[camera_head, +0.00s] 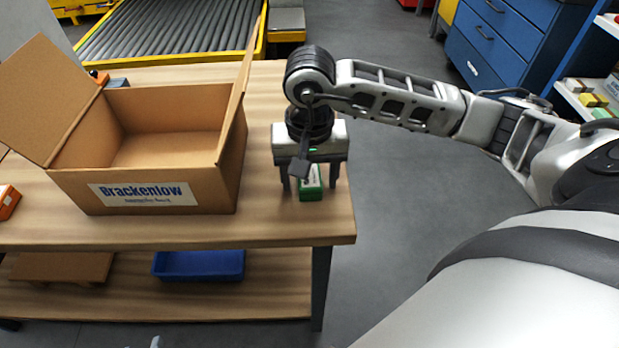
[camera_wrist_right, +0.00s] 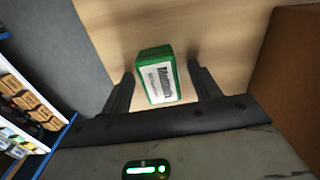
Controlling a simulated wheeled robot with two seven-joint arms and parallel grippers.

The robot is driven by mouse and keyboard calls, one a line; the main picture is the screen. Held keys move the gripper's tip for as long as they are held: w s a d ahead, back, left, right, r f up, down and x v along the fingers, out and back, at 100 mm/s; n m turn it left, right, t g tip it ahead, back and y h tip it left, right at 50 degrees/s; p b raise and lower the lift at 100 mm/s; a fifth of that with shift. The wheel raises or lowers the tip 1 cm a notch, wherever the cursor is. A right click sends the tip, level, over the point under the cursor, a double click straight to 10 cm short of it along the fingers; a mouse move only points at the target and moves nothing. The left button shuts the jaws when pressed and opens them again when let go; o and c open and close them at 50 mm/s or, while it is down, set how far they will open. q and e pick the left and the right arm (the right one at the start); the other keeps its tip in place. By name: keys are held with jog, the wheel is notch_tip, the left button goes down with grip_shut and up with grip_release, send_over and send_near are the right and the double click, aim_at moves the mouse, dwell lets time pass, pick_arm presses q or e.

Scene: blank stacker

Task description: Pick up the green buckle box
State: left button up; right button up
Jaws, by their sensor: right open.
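The green buckle box (camera_head: 311,185) is a small green box with a white label. It rests on the wooden table near its right end. In the right wrist view the box (camera_wrist_right: 158,78) lies between the two open fingers, with gaps on both sides. My right gripper (camera_head: 309,180) is open and points down over the box, and it also shows in the right wrist view (camera_wrist_right: 160,88). I cannot tell whether its fingertips are level with the box or above it. My left gripper is not in view.
An open cardboard box (camera_head: 150,130) labelled Brackenlow stands on the table (camera_head: 270,228), left of my right gripper. An orange item (camera_head: 8,201) lies at the far left. A blue tray (camera_head: 198,265) sits on the lower shelf. A roller conveyor (camera_head: 165,30) is behind.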

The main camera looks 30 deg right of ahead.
jog(key=c, duration=1.1)
jog(key=shift+c, duration=0.2)
